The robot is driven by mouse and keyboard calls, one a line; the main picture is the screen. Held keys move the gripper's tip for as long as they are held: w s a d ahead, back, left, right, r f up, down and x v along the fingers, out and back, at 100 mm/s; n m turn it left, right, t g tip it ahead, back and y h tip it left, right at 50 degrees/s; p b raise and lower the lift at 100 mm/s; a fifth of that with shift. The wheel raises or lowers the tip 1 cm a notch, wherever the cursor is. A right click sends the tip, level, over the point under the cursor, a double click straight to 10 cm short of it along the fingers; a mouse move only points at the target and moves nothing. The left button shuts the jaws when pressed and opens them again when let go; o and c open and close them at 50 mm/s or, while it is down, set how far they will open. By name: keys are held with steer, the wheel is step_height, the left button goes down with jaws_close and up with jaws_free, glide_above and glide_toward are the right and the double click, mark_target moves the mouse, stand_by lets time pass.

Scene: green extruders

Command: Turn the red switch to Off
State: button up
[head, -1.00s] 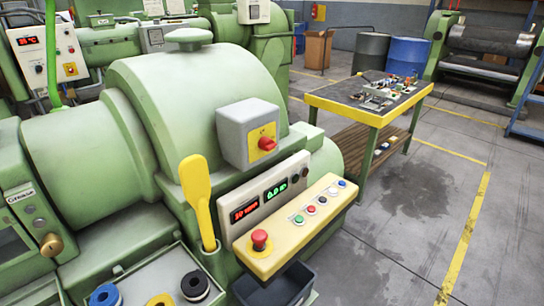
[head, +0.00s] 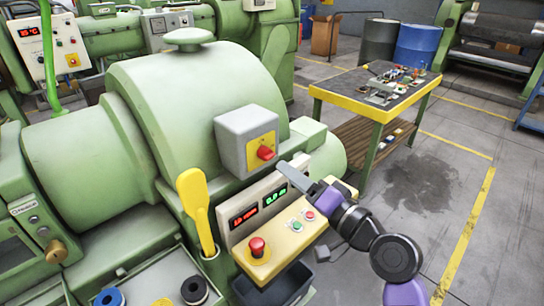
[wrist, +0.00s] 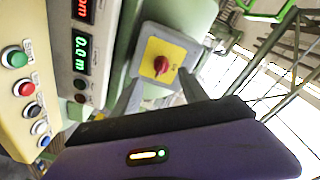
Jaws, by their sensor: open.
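The red switch (head: 265,153) is a knob on a yellow plate on the front of a grey box (head: 230,138), mounted on the green machine. It also shows in the wrist view (wrist: 161,65). Its labels are too small to read. My gripper (head: 292,163) is open and empty, just right of and below the box in the head view. In the wrist view, its two grey fingers (wrist: 160,84) point toward the box, with the switch ahead between them and apart from them.
A yellow panel (head: 283,250) with a red mushroom button (head: 257,247) and coloured buttons lies below. Lit displays (head: 258,205) sit above it. A yellow paddle (head: 196,210) stands at left. A yellow-edged table (head: 372,110) stands behind; floor at right is clear.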

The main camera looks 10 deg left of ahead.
mark_target(267, 154)
steer(key=p+x, duration=0.1)
steer(key=x, duration=0.7)
steer(key=shift+r+p, duration=0.15)
steer(key=shift+p, duration=0.15)
steer(key=shift+d, duration=0.1)
jaws_close()
